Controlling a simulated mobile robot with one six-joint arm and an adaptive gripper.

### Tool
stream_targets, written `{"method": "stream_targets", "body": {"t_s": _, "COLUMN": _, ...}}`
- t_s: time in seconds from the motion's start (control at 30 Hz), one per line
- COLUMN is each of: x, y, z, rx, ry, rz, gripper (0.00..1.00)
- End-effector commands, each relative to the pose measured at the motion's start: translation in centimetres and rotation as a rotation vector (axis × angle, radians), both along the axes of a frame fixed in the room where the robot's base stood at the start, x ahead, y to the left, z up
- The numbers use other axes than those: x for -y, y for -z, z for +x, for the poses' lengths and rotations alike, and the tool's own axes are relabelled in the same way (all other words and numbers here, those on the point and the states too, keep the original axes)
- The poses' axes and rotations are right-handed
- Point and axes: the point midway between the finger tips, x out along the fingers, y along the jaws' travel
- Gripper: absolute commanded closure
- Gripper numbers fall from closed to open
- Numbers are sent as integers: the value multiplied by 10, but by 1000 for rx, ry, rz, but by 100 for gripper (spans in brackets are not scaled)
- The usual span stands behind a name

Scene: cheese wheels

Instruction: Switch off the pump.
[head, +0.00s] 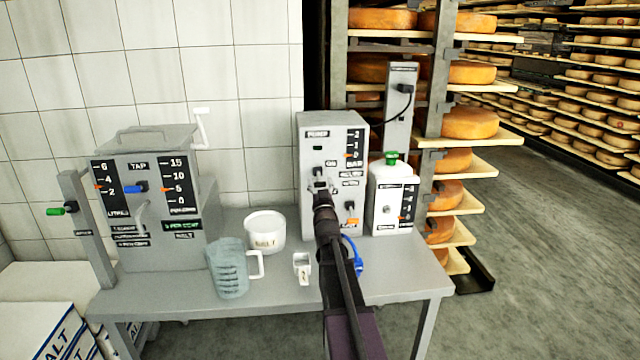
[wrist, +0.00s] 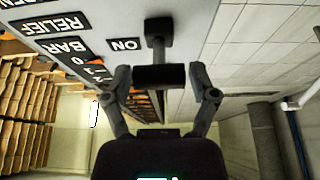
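The pump (head: 332,128) is a grey box at the back of the bench, with a bar scale and an orange pointer. Its black switch (wrist: 159,74) sticks out of the panel beside an ON label in the wrist view, which is upside down. My gripper (head: 321,186) is at the middle of the pump's front. In the wrist view my gripper (wrist: 160,76) has its fingers apart, one on each side of the switch's black bar. The fingertips are very close to the bar's ends; I cannot tell whether they touch. My arm hides part of the lower panel.
A vat (head: 150,225) with a blue tap handle stands at the left. A jug (head: 228,268), a white salt tub (head: 265,232) and a small cup (head: 302,267) are on the bench (head: 270,295). A white container (head: 392,205) with a green cap stands right of the pump.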

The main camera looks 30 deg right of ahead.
Motion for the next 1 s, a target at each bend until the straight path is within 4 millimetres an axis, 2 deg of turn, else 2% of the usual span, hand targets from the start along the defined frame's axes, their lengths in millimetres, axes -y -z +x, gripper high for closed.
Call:
{"method": "stream_targets", "body": {"t_s": 0.03, "x": 0, "y": 0, "z": 0, "rx": 0, "ry": 0, "rz": 0, "gripper": 56}}
{"method": "stream_targets", "body": {"t_s": 0.17, "x": 0, "y": 0, "z": 0, "rx": 0, "ry": 0, "rz": 0, "gripper": 94}}
{"method": "stream_targets", "body": {"t_s": 0.47, "x": 1, "y": 3, "z": 1, "rx": 17, "ry": 0, "rz": -9, "gripper": 95}}
{"method": "stream_targets", "body": {"t_s": 0.73, "x": 2, "y": 11, "z": 4, "rx": 101, "ry": 0, "rz": -52, "gripper": 95}}
{"method": "stream_targets", "body": {"t_s": 1.0, "x": 2, "y": 11, "z": 4, "rx": 160, "ry": 0, "rz": -82, "gripper": 95}}
